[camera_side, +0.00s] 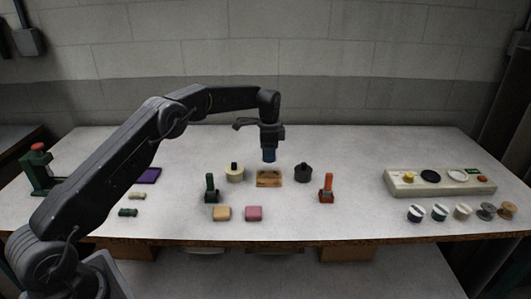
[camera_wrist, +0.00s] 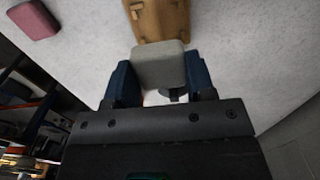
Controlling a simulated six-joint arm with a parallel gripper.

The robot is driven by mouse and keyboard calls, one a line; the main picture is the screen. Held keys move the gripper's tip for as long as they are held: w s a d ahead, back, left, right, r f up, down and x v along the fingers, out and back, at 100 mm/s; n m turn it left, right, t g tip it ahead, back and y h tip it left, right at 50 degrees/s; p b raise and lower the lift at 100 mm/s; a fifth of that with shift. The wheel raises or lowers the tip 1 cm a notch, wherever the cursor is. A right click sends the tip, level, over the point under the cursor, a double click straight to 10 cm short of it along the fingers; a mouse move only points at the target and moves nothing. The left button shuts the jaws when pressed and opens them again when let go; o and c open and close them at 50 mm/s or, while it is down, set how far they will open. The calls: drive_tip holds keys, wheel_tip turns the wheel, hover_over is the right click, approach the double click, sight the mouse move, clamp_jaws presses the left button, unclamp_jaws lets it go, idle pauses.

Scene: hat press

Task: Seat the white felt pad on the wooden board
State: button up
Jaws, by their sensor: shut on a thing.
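The wooden board (camera_side: 269,179) lies flat near the middle of the table; it also shows at the top of the wrist view (camera_wrist: 158,18). My gripper (camera_side: 269,156) is above the board in the side view. In the wrist view its two blue fingers (camera_wrist: 160,82) are shut on a pale grey-white pad (camera_wrist: 160,64), one on each side. In that view the pad overlaps the board's near end. I cannot tell whether the pad touches the board. In the side view the fingers hide the pad.
Round knobbed pieces, one cream (camera_side: 234,174) and one dark (camera_side: 303,174), flank the board. A green-handled tool (camera_side: 211,190) and an orange one (camera_side: 326,190) stand farther out. Tan (camera_side: 222,213) and pink (camera_side: 254,213) blocks lie in front. A control panel (camera_side: 440,185) is at right.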

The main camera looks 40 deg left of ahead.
sight(269, 178)
drive_tip(key=shift+f, duration=3.35)
drive_tip(key=shift+f, duration=0.45)
drive_tip(key=o, duration=1)
